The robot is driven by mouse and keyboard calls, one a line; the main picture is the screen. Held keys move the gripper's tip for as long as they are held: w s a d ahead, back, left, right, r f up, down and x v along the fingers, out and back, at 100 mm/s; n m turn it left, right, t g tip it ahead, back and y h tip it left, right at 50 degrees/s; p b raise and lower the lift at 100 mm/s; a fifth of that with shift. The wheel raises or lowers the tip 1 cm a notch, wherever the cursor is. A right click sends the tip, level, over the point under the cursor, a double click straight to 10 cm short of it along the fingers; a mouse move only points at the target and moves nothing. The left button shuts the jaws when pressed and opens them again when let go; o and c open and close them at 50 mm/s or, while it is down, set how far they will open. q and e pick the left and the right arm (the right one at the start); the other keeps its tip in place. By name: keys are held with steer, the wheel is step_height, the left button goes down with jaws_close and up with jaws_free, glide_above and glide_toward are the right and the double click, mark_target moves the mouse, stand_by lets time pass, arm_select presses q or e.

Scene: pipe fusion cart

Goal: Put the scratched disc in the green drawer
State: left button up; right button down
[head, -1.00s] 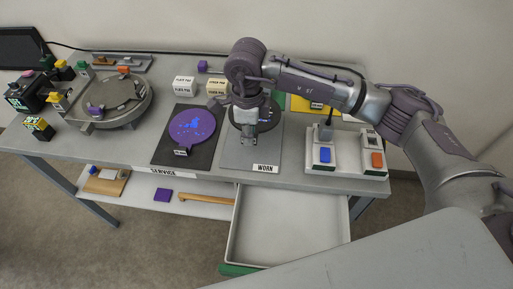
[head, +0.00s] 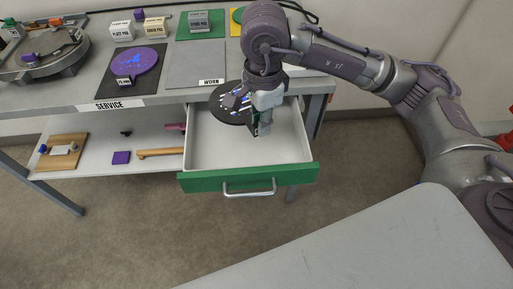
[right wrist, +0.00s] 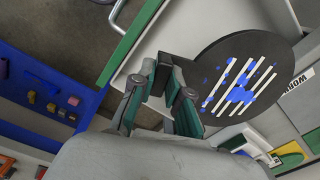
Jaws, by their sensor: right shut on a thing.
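The scratched disc (head: 232,106), dark with white stripes and blue patches, is in my right gripper (head: 264,130). The gripper is shut on the tab at the disc's edge, as the right wrist view shows with the disc (right wrist: 213,58) beyond the fingers (right wrist: 168,88). The disc is over the back left part of the open green drawer (head: 248,180); its exact height above the drawer floor is hard to tell. The drawer's pale inside looks empty. The drawer's green front also shows in the right wrist view (right wrist: 128,45). My left gripper is not in view.
The grey WORN mat (head: 195,62) is bare. A purple disc (head: 136,60) lies on the black SERVICE mat (head: 103,84). The table edge is just behind the drawer. A shelf (head: 100,165) with a wooden-handled tool (head: 160,152) lies left of it.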

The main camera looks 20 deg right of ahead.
step_height(320, 180, down, 13)
steer(key=shift+f+p, duration=0.15)
steer(key=shift+p, duration=0.4)
steer(key=w, duration=0.2)
steer(key=w+d, duration=0.1)
steer(key=shift+w+f+p, duration=0.2)
steer(key=shift+w+p, duration=0.15)
steer(key=w, duration=0.2)
steer(key=w+d+p, duration=0.1)
steer(key=w, duration=0.1)
steer(key=shift+d+f, duration=0.15)
steer(key=shift+f, duration=0.4)
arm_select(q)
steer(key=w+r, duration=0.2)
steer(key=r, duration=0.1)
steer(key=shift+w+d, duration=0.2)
